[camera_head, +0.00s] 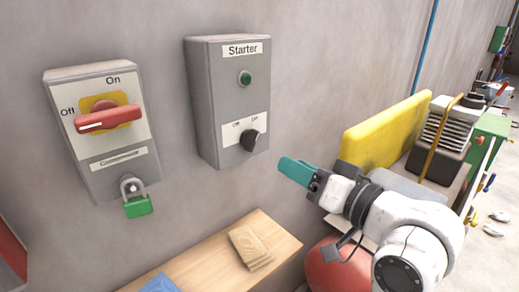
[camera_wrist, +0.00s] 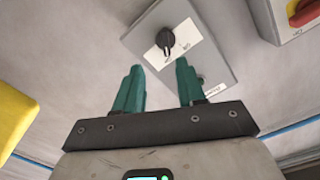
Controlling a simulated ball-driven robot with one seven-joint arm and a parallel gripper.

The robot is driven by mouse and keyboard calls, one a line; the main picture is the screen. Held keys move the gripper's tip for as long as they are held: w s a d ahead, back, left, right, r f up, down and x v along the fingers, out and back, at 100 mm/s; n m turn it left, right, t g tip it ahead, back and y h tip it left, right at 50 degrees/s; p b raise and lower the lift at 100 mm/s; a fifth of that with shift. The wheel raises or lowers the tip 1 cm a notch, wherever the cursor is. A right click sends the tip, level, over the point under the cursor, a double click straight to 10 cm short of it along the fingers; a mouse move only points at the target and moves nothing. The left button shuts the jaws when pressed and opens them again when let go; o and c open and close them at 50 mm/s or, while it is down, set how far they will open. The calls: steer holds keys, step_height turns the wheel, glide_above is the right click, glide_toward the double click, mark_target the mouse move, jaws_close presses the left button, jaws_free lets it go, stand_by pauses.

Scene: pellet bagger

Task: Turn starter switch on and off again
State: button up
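The grey starter box (camera_head: 203,105) is mounted on the wall, labelled "Starter", with a green round light or button near its top. Its black rotary starter switch (camera_head: 250,140) sits low on the front, on a white plate marked Off and On. The switch also shows in the wrist view (camera_wrist: 166,40), beyond my fingertips. My gripper (camera_head: 290,168) has teal fingers and is below and to the right of the switch, apart from it. In the wrist view my gripper (camera_wrist: 158,82) is open, with an empty gap between the fingers.
Left of the starter box is another box with a red rotary handle (camera_head: 110,118) and a green padlock (camera_head: 137,206). Below is a wooden surface (camera_head: 205,262) with a small wood block (camera_head: 250,248). A yellow panel (camera_head: 385,132) stands right of my gripper.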

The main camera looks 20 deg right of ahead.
mark_target(256, 140)
steer(key=x, duration=0.3)
steer(key=r+p+x, duration=0.1)
steer(key=x, duration=0.7)
steer(key=shift+r+p, duration=0.2)
steer(key=shift+p, duration=0.2)
steer(key=shift+s, duration=0.1)
jaws_close()
